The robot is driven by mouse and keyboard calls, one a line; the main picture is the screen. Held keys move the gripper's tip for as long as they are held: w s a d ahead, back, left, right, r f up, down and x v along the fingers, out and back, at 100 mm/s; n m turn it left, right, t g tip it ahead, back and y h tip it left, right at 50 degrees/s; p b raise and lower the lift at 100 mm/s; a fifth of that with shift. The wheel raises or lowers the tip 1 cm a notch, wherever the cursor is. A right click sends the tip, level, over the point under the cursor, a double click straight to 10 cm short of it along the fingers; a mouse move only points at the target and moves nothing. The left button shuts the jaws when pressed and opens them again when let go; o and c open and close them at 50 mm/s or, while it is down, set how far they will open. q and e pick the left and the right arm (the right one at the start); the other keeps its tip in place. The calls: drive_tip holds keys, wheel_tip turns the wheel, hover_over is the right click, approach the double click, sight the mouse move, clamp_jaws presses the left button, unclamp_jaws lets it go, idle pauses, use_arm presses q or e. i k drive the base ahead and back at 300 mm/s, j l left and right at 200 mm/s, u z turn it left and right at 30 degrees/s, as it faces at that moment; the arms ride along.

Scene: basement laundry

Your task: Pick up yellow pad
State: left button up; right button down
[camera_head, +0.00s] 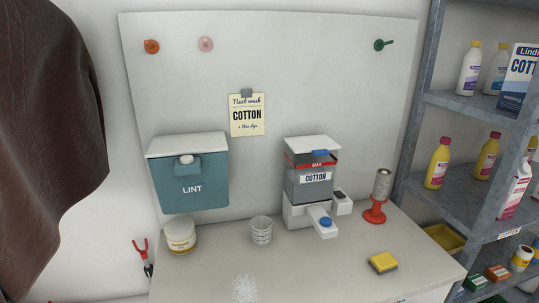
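A small yellow pad (383,261) with a dark grey lower layer lies flat near the right front of the pale worktop (330,275). Nothing touches or covers it. Neither of my grippers shows in the head view.
Left of the pad stands a grey COTTON dispenser (310,187), with a red stand (375,213) behind the pad. A ribbed cup (261,230) and white tub (181,236) stand further left. Metal shelves (455,205) rise at right. The front middle is clear apart from white powder (244,289).

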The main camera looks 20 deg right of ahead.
sight(384, 263)
drive_tip(key=z, duration=1.7)
